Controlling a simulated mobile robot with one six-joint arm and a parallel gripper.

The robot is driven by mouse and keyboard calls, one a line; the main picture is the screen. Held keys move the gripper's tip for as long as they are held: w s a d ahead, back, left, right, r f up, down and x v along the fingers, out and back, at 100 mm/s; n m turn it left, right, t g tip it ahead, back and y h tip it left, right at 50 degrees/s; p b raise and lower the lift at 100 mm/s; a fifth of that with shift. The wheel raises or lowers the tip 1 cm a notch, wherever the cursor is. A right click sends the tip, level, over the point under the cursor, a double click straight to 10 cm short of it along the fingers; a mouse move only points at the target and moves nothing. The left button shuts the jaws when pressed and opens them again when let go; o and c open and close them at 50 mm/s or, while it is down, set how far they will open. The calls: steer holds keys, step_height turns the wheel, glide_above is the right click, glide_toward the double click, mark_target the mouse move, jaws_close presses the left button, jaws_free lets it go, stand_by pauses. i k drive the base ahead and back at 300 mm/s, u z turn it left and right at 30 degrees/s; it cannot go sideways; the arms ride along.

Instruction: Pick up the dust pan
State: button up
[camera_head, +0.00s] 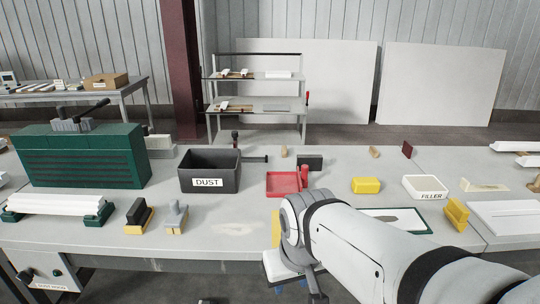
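The dust pan (283,183) is a red, shallow, square pan lying on the grey table, just right of the dark bin labelled DUST. A red upright part, seemingly its handle, stands at its right edge. My arm reaches in from the lower right, and its bent joint is in front of the pan, nearer the camera. My gripper (284,270) is low at the table's front edge, below that joint. Its fingers are mostly hidden by the arm, so I cannot see whether they are open. The pan is apart from it.
A yellow block (366,185) and the FILLER tray (425,182) are to the right. A green slotted block (82,158) stands far left. Bare table lies in front of the bin.

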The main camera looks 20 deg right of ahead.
mark_target(279, 184)
steer(key=z, duration=0.2)
steer(key=i, duration=0.85)
steer(key=z, duration=0.25)
steer(key=k, duration=0.9)
steer(key=z, duration=0.15)
steer(key=i, duration=0.9)
steer(key=u, duration=0.05)
